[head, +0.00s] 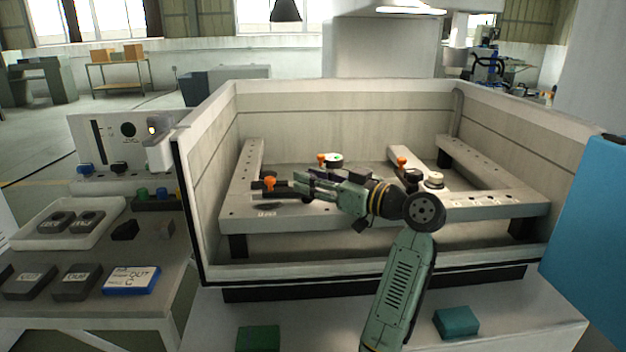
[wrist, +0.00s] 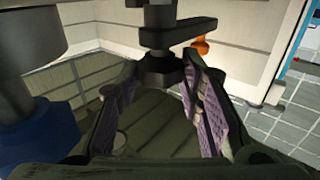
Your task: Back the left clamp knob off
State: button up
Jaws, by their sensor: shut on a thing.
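The left clamp (head: 258,186) is a dark clamp with an orange part (head: 269,183) on the left rail of the work frame. My gripper (head: 287,187) reaches it from the right, low over the frame. In the wrist view, a round black knob (wrist: 161,71) sits under the dark clamp bar (wrist: 178,33), between the far ends of my purple-padded fingers (wrist: 163,92). The fingers are shut on this knob. The orange part (wrist: 201,45) shows just behind the bar. In the head view the fingers partly hide the clamp, and the knob cannot be made out.
Two other orange-topped clamps stand at the back (head: 321,158) and right (head: 401,162) of the frame. Tank walls (head: 205,150) surround it. A large grey cylinder (wrist: 30,50) with a blue lower part is close on the left in the wrist view. A side table (head: 180,275) holds trays and blocks.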

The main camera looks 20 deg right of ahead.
jog(key=o, duration=1.2)
jog(key=shift+c, duration=0.2)
jog(key=shift+a+m+h+p, duration=0.1)
jog(key=shift+m+h+p, duration=0.2)
jog(key=shift+h, duration=0.1)
